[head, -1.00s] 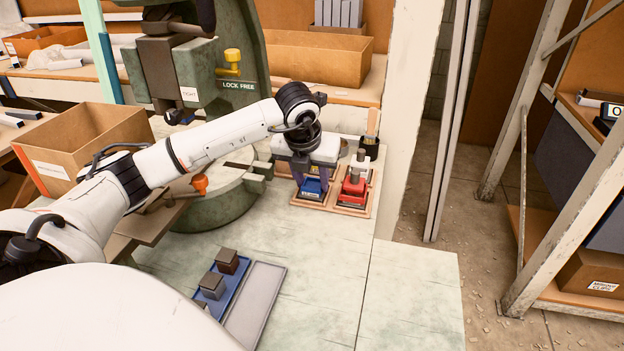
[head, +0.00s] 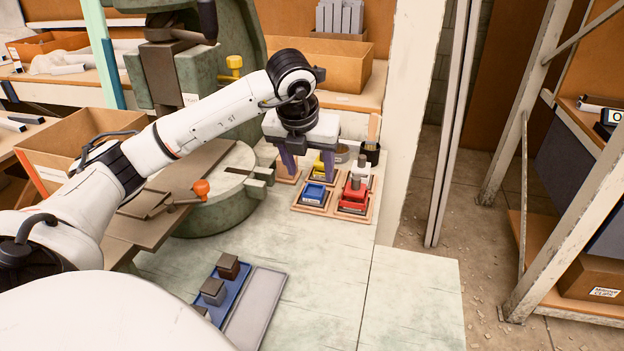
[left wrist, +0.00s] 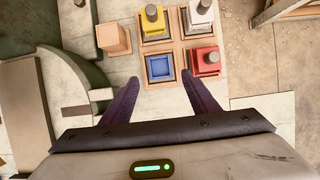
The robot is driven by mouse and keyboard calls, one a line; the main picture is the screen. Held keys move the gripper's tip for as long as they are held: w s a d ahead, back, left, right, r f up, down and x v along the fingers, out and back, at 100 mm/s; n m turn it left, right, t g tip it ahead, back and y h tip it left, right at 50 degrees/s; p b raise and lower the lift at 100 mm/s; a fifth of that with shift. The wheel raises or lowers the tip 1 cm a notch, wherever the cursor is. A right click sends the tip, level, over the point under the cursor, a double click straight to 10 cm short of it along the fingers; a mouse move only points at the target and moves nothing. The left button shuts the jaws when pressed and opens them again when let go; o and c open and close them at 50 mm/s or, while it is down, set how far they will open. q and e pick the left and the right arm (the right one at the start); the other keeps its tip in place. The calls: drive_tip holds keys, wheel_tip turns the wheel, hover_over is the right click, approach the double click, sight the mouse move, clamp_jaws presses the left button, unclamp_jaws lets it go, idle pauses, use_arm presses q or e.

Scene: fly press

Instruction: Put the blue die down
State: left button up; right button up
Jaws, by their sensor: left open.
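The blue die (head: 314,194) sits in the near left compartment of a wooden tray (head: 332,213). It also shows in the left wrist view (left wrist: 160,67), as a blue square with a raised rim. My left gripper (head: 307,170) is open and empty, above and apart from the die. In the left wrist view its two purple fingers (left wrist: 158,82) are spread, with the die just beyond and between their tips. My right gripper is in neither view.
The tray also holds a red die (head: 354,194), a yellow die (head: 319,167) and a white die (head: 361,171). A wooden block (head: 288,170) stands left of the tray. The green press (head: 215,200) is further left.

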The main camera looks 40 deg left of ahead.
use_arm(q)
drive_tip(key=shift+v, duration=2.35)
